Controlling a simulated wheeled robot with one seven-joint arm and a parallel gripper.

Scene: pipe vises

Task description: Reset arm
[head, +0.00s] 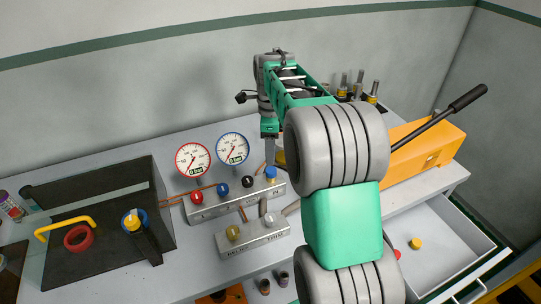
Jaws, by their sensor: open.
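My arm, green and grey, rises from the bottom right and reaches over the workbench (185,270). My gripper (268,150) hangs at its far end, pointing down, behind the valve block. It is open, and I see nothing held in it. The fingers show only in part, and the arm hides some of the bench behind them. The grey valve block (235,200) has coloured knobs and two round gauges above it, one red-rimmed (193,160) and one blue-rimmed (233,149). I cannot tell whether the fingers touch the block.
A dark box (90,215) with a yellow handle stands at the left. A second block (252,238) lies in front of the valve block. An orange machine (425,150) with a long black lever is at the right. An open drawer (440,235) juts out below it.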

